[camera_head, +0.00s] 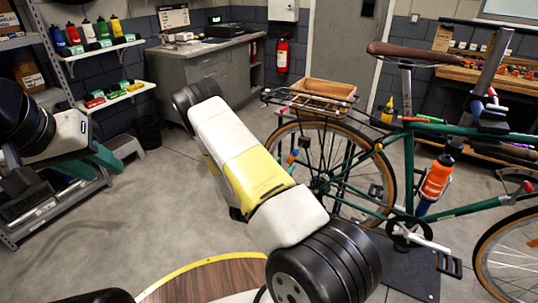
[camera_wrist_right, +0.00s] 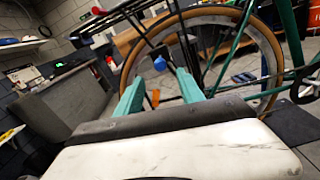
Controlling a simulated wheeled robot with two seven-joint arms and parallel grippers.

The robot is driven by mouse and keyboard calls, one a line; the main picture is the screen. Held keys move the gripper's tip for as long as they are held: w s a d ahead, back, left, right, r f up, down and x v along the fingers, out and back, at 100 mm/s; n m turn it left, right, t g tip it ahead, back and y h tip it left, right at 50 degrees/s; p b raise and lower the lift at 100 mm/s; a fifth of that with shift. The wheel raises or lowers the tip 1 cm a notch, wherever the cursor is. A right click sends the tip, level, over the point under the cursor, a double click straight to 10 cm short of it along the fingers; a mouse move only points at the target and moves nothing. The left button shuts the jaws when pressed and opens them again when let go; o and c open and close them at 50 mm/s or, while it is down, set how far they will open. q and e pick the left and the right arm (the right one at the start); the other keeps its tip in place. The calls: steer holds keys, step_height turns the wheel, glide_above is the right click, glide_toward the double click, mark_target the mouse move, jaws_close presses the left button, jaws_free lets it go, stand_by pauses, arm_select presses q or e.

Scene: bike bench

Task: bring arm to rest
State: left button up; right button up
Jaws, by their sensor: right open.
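My right arm (camera_head: 240,150), white and yellow, reaches across the middle of the head view in front of the bike's rear wheel. In the right wrist view my right gripper (camera_wrist_right: 160,82) has two teal fingers spread apart, with nothing held between them. A small blue tip (camera_wrist_right: 160,64) shows beyond the fingertips. My left arm (camera_head: 60,135) comes in at the left edge. My left gripper (camera_head: 90,165) shows teal fingers in front of the shelving, too partly hidden to read its opening.
A green bike (camera_head: 400,140) with a rear rack carrying a wooden box (camera_head: 323,89) and an orange bottle (camera_head: 437,178) stands on the right. A grey workbench (camera_head: 205,62) is behind, wall shelves (camera_head: 95,47) at left. A round wooden top (camera_head: 205,282) is in front. Open floor lies left of centre.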

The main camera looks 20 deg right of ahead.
steer(key=s+d+r+m+g, duration=0.5)
steer(key=s+r+m+g, duration=0.65)
steer(key=r+m, duration=0.2)
steer(key=s+a+r+m+t+y, duration=0.1)
steer(key=s+a+r+m+y, duration=0.3)
steer(key=s+a+r+y, duration=0.2)
steer(key=s+a+r+m+t+y, duration=0.1)
steer(key=s+a+r+m+y, duration=0.3)
steer(key=a, duration=0.6)
steer(key=s+r+y, duration=0.1)
steer(key=s+y, duration=0.1)
steer(key=s, duration=0.1)
steer(key=shift+s+r+m+y, duration=0.15)
steer(key=shift+r+m+y, duration=0.2)
steer(key=shift+y, duration=0.05)
steer(key=a+r+t+y, duration=0.1)
steer(key=a+r, duration=0.1)
steer(key=s+a+r+m+t+y, duration=0.1)
steer(key=a+r, duration=0.1)
steer(key=a+r+t+y, duration=0.1)
steer(key=a+r+t, duration=0.1)
steer(key=shift+s+r, duration=0.25)
steer(key=shift+s, duration=0.15)
steer(key=shift+c, duration=0.3)
